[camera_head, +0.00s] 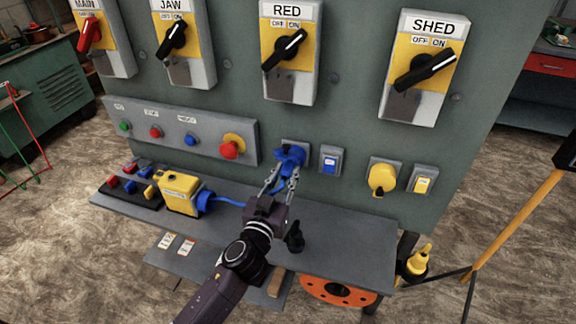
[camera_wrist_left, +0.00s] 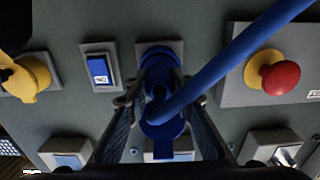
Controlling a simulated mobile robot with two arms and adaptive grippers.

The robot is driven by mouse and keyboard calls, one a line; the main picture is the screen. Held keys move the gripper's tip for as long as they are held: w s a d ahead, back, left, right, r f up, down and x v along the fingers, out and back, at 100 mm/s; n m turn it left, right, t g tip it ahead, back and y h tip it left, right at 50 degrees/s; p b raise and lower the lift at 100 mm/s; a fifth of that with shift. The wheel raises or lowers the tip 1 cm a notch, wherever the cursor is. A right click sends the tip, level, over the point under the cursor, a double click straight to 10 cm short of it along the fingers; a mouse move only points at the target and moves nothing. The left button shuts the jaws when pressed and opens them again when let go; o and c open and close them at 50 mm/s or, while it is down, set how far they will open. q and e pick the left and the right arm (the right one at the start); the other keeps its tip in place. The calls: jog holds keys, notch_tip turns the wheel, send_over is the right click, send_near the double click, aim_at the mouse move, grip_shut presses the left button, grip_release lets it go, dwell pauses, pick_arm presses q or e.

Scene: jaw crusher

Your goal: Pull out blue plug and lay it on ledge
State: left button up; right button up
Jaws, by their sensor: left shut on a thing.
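The blue plug (camera_head: 290,157) is at its grey socket plate on the front of the green panel, and it shows large in the left wrist view (camera_wrist_left: 160,105). I cannot tell how deep it sits in the socket. My left gripper (camera_head: 281,180) is shut on the blue plug, with one finger on each side of it (camera_wrist_left: 160,115). A blue cable (camera_wrist_left: 225,60) runs from the plug. In the head view, a blue cable joins a yellow box on the ledge. The grey ledge (camera_head: 345,245) juts out below the socket.
The yellow box (camera_head: 180,192) and a black tray of coloured pieces (camera_head: 128,188) stand on the left of the ledge. A small black object (camera_head: 294,238) stands beside my left wrist. A yellow plug (camera_head: 381,178) is right of the blue one. The ledge's right part is clear.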

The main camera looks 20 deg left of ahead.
aim_at(284, 178)
pick_arm(q)
jog(key=shift+s+f, duration=0.1)
dwell(0.6)
jog(key=shift+s+a, duration=0.1)
jog(key=shift+s, duration=2.5)
jog(key=shift+s, duration=0.1)
